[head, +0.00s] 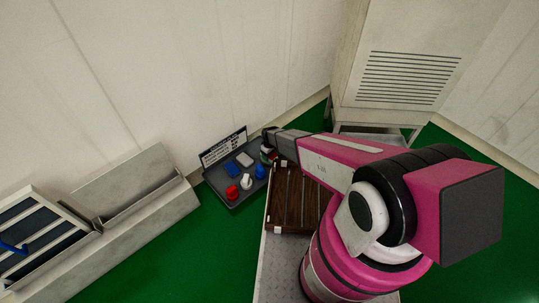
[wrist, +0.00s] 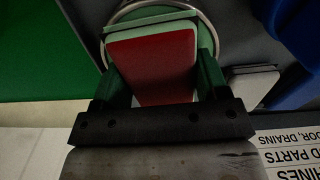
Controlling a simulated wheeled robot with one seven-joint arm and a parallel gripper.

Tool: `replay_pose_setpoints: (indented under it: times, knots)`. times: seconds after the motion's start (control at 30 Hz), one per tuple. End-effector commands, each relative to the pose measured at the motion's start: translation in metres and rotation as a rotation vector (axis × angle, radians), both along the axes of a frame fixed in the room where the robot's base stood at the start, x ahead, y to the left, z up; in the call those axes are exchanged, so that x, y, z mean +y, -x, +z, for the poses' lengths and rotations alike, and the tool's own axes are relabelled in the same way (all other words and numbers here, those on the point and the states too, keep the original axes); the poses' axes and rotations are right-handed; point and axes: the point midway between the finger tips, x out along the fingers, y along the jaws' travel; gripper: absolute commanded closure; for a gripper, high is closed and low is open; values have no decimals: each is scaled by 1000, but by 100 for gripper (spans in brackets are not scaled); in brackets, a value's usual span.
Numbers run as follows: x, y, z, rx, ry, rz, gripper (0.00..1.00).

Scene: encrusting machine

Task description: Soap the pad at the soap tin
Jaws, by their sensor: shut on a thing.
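The pad (wrist: 152,62) has a red face with a pale green border and fills the middle of the wrist view. My gripper (wrist: 157,75) is shut on the pad, with one green finger along each side. Behind the pad's far end is a round tin with a metal rim (wrist: 207,17), which I take for the soap tin. The pad overlaps the tin's opening; I cannot tell whether it touches the soap. In the head view my gripper (head: 268,152) is at the right end of the grey tray, where the arm hides most of the tin.
The grey tray (head: 217,181) also holds a blue block (head: 232,169), a pale block (head: 245,159), and red (head: 232,192), white (head: 246,181) and blue (head: 260,172) items. A sign (head: 222,147) stands at its back by the wall. A brown slatted rack (head: 291,205) lies close in front.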

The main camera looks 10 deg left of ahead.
Motion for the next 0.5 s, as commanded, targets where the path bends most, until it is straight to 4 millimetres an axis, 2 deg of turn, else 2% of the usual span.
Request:
replay_pose_setpoints:
  times: [0.5]
  knots:
    - [0,1,35,-1,-1,0,51]
